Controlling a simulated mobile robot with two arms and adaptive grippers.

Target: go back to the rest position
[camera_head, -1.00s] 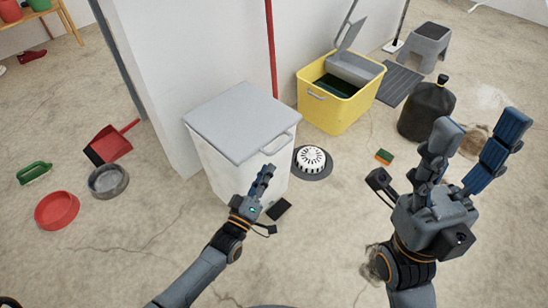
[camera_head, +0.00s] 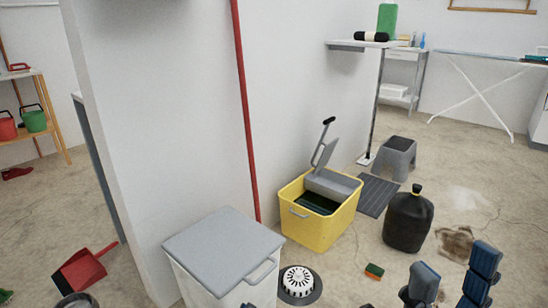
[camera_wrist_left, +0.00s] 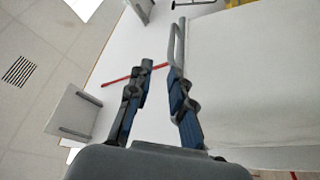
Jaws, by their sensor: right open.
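My right gripper (camera_head: 454,272) shows at the bottom right of the head view, its two blue-padded fingers upright, spread apart and empty. The rest of that hand is below the frame. Of my left gripper, only a dark tip (camera_head: 248,305) shows at the bottom edge, in front of the white bin (camera_head: 190,284) with the grey lid. In the left wrist view my left gripper (camera_wrist_left: 160,68) has its fingers apart, with nothing seen held between them. The bin's grey handle (camera_wrist_left: 179,42) appears close by the right finger's tip; whether they touch cannot be told.
A black bag (camera_head: 408,222), a grey stool (camera_head: 396,158) and a sponge (camera_head: 374,271) are on the floor. A round drain (camera_head: 298,283) lies beside the bin. Open floor (camera_head: 490,175) extends at the right.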

